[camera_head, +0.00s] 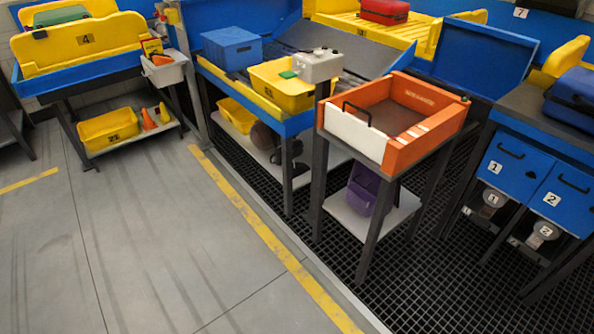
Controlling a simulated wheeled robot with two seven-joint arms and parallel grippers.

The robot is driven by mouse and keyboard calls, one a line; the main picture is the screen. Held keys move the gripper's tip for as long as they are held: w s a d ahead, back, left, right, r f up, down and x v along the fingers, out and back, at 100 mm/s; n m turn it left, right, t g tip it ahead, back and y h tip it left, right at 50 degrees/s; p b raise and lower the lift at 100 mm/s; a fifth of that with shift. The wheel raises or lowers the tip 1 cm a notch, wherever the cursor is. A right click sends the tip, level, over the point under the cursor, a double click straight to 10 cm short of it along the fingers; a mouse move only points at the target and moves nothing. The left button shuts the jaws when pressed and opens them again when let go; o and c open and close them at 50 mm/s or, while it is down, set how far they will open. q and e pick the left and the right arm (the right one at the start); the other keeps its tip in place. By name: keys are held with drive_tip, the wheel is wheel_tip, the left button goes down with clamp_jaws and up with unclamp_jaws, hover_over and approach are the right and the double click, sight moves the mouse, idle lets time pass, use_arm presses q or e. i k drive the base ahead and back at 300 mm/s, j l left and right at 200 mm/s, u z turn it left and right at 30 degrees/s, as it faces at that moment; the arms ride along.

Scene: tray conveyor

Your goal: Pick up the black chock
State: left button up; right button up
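I cannot make out the black chock for sure. A dark, unclear shape (291,149) sits on the low shelf under the blue conveyor stand, partly hidden behind a dark leg and next to a brown ball (263,136). It is too small to tell whether this is the chock. Neither of my grippers shows in the head view.
An orange and white tray (406,150) stands on a dark-legged stand, with a purple bin (368,190) on its lower shelf. Yellow bins (282,86) and a blue box (231,47) sit behind. Blue drawers (516,164) stand right. The grey floor at left is clear.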

sight(299, 168)
drive_tip(key=z, duration=0.55)
drive_tip(key=i+j+z, duration=0.2)
drive_tip(key=j+z, duration=0.2)
drive_tip(key=j, duration=0.2)
drive_tip(key=i+j+z, duration=0.2)
drive_tip(key=j+z, duration=0.2)
drive_tip(key=j, duration=0.25)
